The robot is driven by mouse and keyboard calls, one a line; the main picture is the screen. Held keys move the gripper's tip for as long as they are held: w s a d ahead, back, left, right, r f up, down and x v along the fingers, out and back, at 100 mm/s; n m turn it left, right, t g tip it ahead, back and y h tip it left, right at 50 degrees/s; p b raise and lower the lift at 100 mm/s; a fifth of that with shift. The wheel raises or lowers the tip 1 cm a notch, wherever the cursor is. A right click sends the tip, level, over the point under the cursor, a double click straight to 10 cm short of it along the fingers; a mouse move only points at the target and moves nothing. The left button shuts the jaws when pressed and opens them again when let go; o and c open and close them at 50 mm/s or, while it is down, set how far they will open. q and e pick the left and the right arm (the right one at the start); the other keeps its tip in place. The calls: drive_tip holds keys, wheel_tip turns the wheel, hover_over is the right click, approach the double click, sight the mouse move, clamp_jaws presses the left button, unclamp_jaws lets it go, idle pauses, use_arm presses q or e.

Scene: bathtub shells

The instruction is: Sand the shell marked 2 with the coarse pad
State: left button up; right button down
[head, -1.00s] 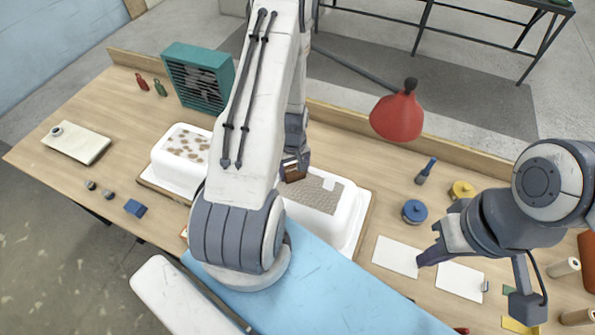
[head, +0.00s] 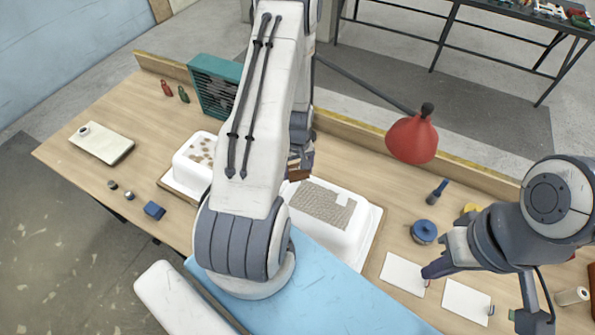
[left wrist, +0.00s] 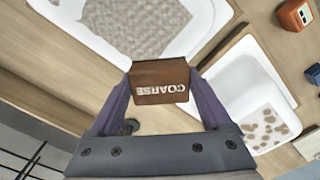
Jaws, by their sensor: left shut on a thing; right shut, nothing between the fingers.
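My left gripper (head: 301,158) is shut on a brown block lettered COARSE (left wrist: 160,82), the coarse pad. The pad (head: 298,174) is at the far edge of the right-hand white shell (head: 345,230); I cannot tell whether it touches. That shell has a grey-brown textured patch (head: 322,204) with a white notch; it also shows in the left wrist view (left wrist: 135,22). A second white shell (head: 190,178) with brown spots stands to the left, partly behind my arm. No number is readable on either shell. My right gripper (head: 432,270) is shut and empty above the white cards.
A blue round tin (head: 424,232) and a brush (head: 437,190) lie right of the shells. A teal fan box (head: 216,85) stands at back left. A blue block (head: 154,210) lies at front left.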

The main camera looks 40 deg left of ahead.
use_arm(q)
drive_tip(key=shift+r, duration=1.2)
